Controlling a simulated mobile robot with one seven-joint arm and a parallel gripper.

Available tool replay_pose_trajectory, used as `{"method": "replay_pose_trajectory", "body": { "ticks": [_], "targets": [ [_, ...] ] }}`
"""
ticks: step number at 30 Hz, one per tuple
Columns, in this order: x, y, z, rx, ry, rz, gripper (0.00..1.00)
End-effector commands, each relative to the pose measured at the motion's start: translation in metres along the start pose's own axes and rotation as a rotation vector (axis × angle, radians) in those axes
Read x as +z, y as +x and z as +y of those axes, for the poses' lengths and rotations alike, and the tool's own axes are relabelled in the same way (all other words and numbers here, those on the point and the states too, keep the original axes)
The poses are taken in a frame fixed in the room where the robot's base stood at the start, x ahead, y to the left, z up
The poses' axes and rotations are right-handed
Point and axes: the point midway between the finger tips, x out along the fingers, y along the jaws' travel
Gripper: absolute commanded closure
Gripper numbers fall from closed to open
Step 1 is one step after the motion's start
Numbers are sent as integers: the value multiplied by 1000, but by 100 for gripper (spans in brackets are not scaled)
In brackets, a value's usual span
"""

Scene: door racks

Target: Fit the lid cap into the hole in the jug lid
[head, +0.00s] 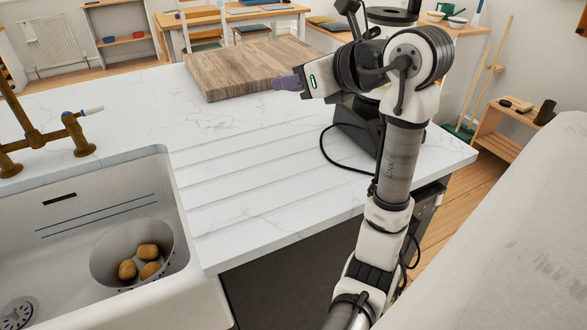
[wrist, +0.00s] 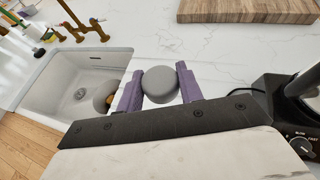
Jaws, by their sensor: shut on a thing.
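My gripper (wrist: 159,74) has purple fingers and is shut on the grey round lid cap (wrist: 159,86), which sits between the fingertips in the wrist view. In the head view my gripper (head: 284,82) is held above the worktop, near the wooden board, pointing left; the cap cannot be made out there. A black round top (head: 392,16), likely the jug lid, shows behind my arm in the head view. Its hole cannot be seen. The black blender base (head: 352,132) stands on the worktop, partly hidden by my arm. The base (wrist: 292,118) also shows at the right of the wrist view.
A wooden board (head: 245,68) lies at the back of the white worktop (head: 270,155). The sink (head: 190,290) at left has a colander (head: 105,262) with potatoes and a brass tap (head: 40,138). A black cable (head: 330,155) loops near the blender base. The worktop's middle is clear.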

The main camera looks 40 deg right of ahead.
Motion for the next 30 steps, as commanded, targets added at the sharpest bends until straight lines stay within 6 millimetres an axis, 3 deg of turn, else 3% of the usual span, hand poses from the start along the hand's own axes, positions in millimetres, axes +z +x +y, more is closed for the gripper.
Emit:
{"method": "replay_pose_trajectory", "body": {
  "ticks": [18,30],
  "targets": [
    [-120,52,1,4,6,2,85],
    [-159,68,1,2,6,1,85]
  ]
}}
